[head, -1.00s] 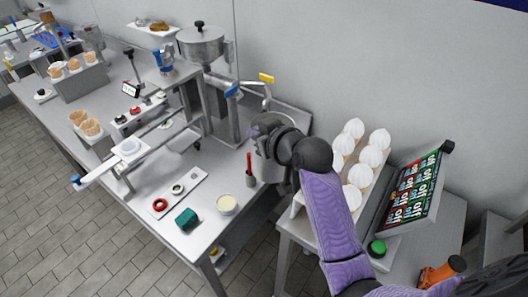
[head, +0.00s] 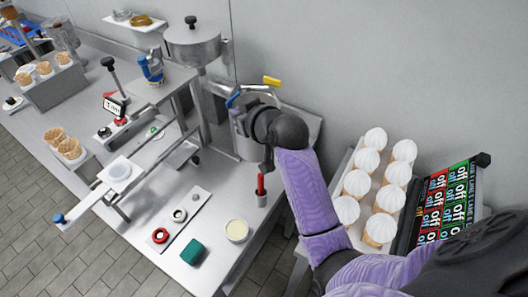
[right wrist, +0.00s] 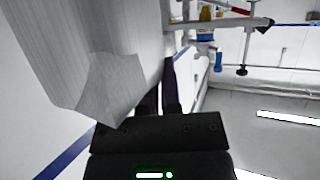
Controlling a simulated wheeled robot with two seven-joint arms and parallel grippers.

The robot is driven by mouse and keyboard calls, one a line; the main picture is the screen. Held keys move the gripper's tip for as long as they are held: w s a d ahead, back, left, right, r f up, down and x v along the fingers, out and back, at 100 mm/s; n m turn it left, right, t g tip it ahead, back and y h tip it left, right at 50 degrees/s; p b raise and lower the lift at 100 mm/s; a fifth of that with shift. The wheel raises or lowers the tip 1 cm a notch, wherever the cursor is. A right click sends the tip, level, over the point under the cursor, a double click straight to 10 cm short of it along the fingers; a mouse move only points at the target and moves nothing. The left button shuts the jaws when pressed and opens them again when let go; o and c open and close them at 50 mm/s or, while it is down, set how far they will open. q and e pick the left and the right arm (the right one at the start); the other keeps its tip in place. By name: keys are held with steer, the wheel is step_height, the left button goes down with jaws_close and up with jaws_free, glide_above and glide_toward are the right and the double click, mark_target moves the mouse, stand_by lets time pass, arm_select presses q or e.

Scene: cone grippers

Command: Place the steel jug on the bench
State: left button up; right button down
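The steel jug (head: 246,137) is a grey metal vessel at the back right of the bench (head: 222,200), beside the dispenser's column. My right gripper (head: 260,125) comes in from the right and covers much of it. In the right wrist view, the jug's pale grey wall (right wrist: 90,50) fills the upper left, and the dark fingers (right wrist: 163,90) are close together at its side, on what seems to be its handle. I cannot tell if the jug's base touches the bench. My left gripper is not in view.
A hopper dispenser (head: 192,45) stands left of the jug. A red-handled tool (head: 261,190), a cream tub (head: 237,230) and a green block (head: 193,252) are in front. Several white-topped cones (head: 376,180) stand right, beside a menu panel (head: 445,205). The wall is close behind.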

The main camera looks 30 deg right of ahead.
mark_target(246, 157)
steer(key=shift+w+f, duration=0.15)
steer(key=shift+f, duration=0.05)
steer(key=f+b, duration=0.2)
steer(key=f, duration=0.3)
steer(key=f+b, duration=0.1)
steer(key=f, duration=0.5)
steer(key=shift+s+b, duration=0.2)
steer(key=shift+b, duration=0.2)
steer(key=shift+f+b, duration=0.5)
steer(key=shift+f, duration=0.75)
steer(key=shift+w+d+r, duration=0.1)
steer(key=shift+w+d, duration=0.2)
steer(key=shift+d, duration=0.2)
steer(key=shift+w+d, duration=0.3)
steer(key=shift+d, duration=0.2)
steer(key=shift+w+d+b, duration=0.3)
steer(key=shift+w+d, duration=0.05)
steer(key=shift+d, duration=0.2)
steer(key=shift+w+d+b, duration=0.3)
steer(key=shift+d, duration=0.25)
steer(key=shift+w+d+b, duration=0.3)
steer(key=shift+w+d, duration=0.15)
steer(key=shift+d, duration=0.25)
steer(key=shift+w+d+b, duration=0.3)
steer(key=shift+w+d, duration=0.1)
steer(key=shift+d, duration=0.3)
steer(key=shift+f, duration=0.5)
